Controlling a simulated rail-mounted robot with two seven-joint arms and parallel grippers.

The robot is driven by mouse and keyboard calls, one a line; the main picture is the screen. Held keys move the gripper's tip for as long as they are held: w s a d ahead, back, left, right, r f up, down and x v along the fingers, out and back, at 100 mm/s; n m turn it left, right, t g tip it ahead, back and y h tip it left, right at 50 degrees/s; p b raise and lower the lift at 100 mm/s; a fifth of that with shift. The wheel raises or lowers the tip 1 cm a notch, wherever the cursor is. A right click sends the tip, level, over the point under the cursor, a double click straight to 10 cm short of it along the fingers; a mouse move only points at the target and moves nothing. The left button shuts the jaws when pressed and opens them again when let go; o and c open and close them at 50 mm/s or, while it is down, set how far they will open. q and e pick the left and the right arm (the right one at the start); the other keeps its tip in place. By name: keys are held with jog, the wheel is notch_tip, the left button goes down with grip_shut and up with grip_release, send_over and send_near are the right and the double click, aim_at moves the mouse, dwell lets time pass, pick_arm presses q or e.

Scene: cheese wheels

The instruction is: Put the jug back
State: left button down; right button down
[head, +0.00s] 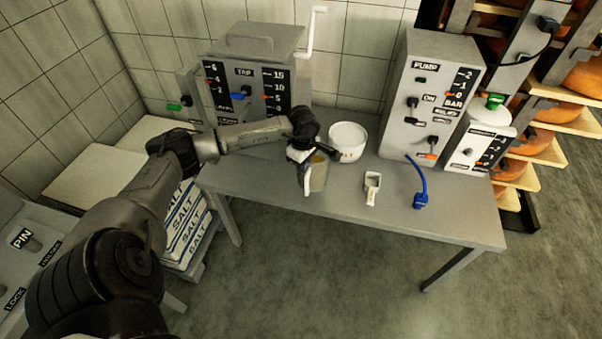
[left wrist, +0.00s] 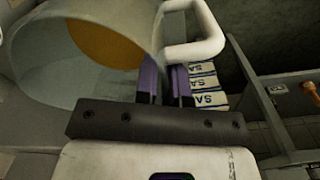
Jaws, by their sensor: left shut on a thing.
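The jug (head: 319,173) is a pale, see-through vessel with a white handle, near the front middle of the steel table (head: 400,205). Something orange-brown shows inside it. My left gripper (head: 303,160) is shut on the jug at its handle side. In the left wrist view the jug (left wrist: 60,75) fills the upper left, its white handle loop (left wrist: 203,40) is at the top, and the purple fingers of my left gripper (left wrist: 166,82) are beside the wall. Whether the jug's base touches the table is unclear. My right gripper is not in view.
A white tub (head: 348,141) stands just right of the jug. A white scoop (head: 372,187) and a blue-ended hose (head: 420,195) lie farther right. The tap box (head: 245,90) and pump box (head: 430,95) stand behind. Salt bags (head: 187,230) are stacked left of the table.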

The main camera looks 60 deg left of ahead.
aim_at(301, 186)
pick_arm(q)
jog(key=shift+s+a+f+b, duration=0.1)
jog(key=shift+a+f+b, duration=0.1)
jog(key=shift+f, duration=0.55)
jog(key=shift+a+f+b, duration=0.1)
jog(key=shift+f+b, duration=0.1)
jog(key=shift+f, duration=0.55)
jog(key=shift+s+a+f+b, duration=0.1)
jog(key=shift+f+b, duration=0.1)
jog(key=shift+f, duration=0.55)
jog(key=shift+w+f, duration=0.1)
jog(key=c, duration=1.2)
grip_release()
